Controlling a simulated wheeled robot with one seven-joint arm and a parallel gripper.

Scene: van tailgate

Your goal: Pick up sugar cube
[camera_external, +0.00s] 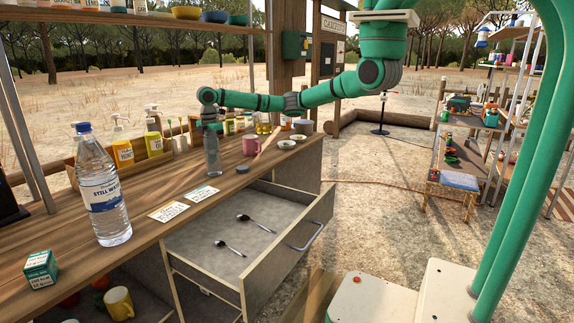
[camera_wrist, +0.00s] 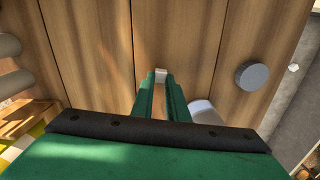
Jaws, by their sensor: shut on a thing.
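The sugar cube cannot be made out there. How far the cube is above the wood is hard to tell.
A dark round disc (camera_wrist: 252,75) lies on the counter, right of my gripper. An open drawer (camera_external: 290,265) holds two spoons. A water bottle (camera_external: 103,190) stands at the left. Two cards (camera_external: 169,211) lie near the counter edge.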

